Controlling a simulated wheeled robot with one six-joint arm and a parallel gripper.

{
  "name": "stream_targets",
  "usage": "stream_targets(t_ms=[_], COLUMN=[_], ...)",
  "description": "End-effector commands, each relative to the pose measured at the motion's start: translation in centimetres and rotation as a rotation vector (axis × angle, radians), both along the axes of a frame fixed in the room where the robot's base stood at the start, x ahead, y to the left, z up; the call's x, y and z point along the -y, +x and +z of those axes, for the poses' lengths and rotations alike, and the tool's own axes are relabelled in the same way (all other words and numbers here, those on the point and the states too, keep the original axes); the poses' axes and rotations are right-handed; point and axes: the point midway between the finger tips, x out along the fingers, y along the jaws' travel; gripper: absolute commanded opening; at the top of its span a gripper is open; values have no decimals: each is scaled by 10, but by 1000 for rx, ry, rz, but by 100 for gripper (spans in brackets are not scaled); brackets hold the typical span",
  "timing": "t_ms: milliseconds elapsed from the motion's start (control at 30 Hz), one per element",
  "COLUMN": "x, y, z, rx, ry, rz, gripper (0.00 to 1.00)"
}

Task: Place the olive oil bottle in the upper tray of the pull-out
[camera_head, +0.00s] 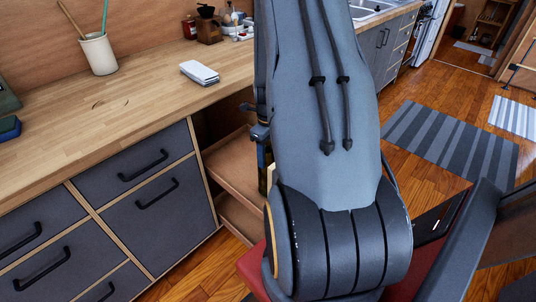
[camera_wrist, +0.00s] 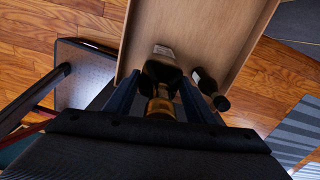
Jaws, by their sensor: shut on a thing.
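My gripper (camera_wrist: 160,92) is shut on a dark bottle with a gold-brown end, the olive oil bottle (camera_wrist: 160,108). In the wrist view the bottle is between the two fingers, over the wooden upper tray (camera_wrist: 200,28) of the pull-out. I cannot tell whether its base touches the tray floor. In the head view the upper tray (camera_head: 229,166) sticks out from the counter. A narrow strip of the bottle (camera_head: 263,178) shows there beside my arm, which hides most of it and the gripper.
A second dark bottle (camera_wrist: 211,90) with a pale label lies close to the right finger, by the tray's right side. A lower tray (camera_head: 238,216) is below. The counter (camera_head: 120,105) holds a utensil cup (camera_head: 98,54) and a white stack (camera_head: 199,72). Drawers (camera_head: 135,175) are closed.

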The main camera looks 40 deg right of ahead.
Motion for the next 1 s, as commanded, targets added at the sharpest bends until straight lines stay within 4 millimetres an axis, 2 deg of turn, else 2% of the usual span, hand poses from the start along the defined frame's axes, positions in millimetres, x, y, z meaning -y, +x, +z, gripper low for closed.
stream_targets(t_ms=[333,367,467,767,1000], x=[0,0,0,0,1], y=[1,0,0,0,1], z=[-2,-3,-2,-1,20], rx=[1,0,0,0,3], ry=[-1,0,0,0,-2], rz=[0,0,0,0,0], gripper=[0,53,69,69,69])
